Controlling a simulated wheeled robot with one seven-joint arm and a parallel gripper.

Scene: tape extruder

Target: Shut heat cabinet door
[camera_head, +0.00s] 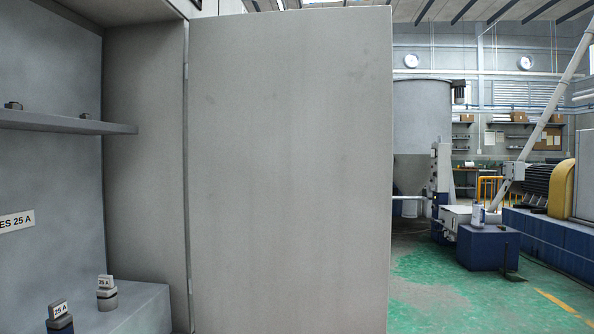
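The heat cabinet door (290,170) is a large flat grey panel in the middle of the head view. It stands wide open, hinged along its left edge at the cabinet's right side wall (145,150). The cabinet interior shows at the left, with a shelf (60,122) and a raised ledge (135,308) at the bottom. No handle shows on the visible face of the door. The door's bottom edge is out of the picture. My gripper is not in view.
Two small fuse-like parts labelled 25 A (106,293) stand inside the cabinet at the lower left. Beyond the door, green floor (430,280) lies open.

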